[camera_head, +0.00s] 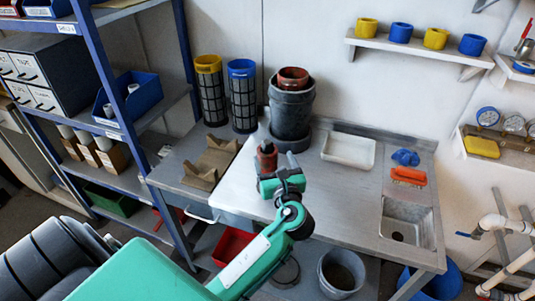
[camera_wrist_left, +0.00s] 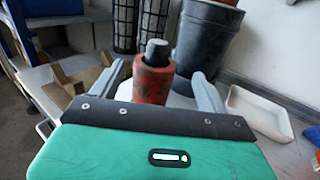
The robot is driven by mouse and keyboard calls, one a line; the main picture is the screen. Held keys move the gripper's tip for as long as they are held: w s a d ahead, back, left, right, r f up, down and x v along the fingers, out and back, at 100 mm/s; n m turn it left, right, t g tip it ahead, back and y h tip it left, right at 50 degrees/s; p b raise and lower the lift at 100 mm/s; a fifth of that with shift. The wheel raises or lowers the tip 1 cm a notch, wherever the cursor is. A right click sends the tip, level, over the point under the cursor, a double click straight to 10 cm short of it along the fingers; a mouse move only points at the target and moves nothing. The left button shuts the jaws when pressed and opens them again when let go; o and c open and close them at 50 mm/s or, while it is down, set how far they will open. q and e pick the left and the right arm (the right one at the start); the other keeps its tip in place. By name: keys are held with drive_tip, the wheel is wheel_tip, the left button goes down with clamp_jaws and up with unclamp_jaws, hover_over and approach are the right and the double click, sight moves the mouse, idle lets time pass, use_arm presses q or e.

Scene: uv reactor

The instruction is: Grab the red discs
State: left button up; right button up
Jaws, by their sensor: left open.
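A red cylinder (camera_head: 267,158), perhaps a stack of red discs, stands upright on the counter, with a grey rod poking out of its top. My left gripper (camera_head: 279,164) is open just in front of it. In the left wrist view the red cylinder (camera_wrist_left: 152,84) shows between the two grey fingers of my left gripper (camera_wrist_left: 162,82), nearer the left finger; I cannot tell whether either touches it. Its lower part is hidden by the gripper body. A reddish piece (camera_head: 293,76) sits on top of the dark grey bucket (camera_head: 291,110) behind. My right gripper is not in view.
The bucket stands close behind the red cylinder. A wooden cradle (camera_head: 211,164) lies to the left, with yellow-topped (camera_head: 210,88) and blue-topped (camera_head: 242,95) mesh cylinders behind. A white tray (camera_head: 348,151) and a sink (camera_head: 407,224) are right. The counter's middle right is clear.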

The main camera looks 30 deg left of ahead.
sight(270, 156)
use_arm(q)
drive_tip(key=x, duration=0.5)
drive_tip(key=shift+s+a+f+p, duration=0.15)
drive_tip(key=shift+a+p, duration=0.1)
drive_tip(key=shift+p, duration=0.15)
drive_tip(key=shift+w+a+f, duration=0.1)
drive_tip(key=shift+w+a, duration=0.2)
drive_tip(key=c, duration=1.1)
drive_tip(key=shift+o, duration=0.2)
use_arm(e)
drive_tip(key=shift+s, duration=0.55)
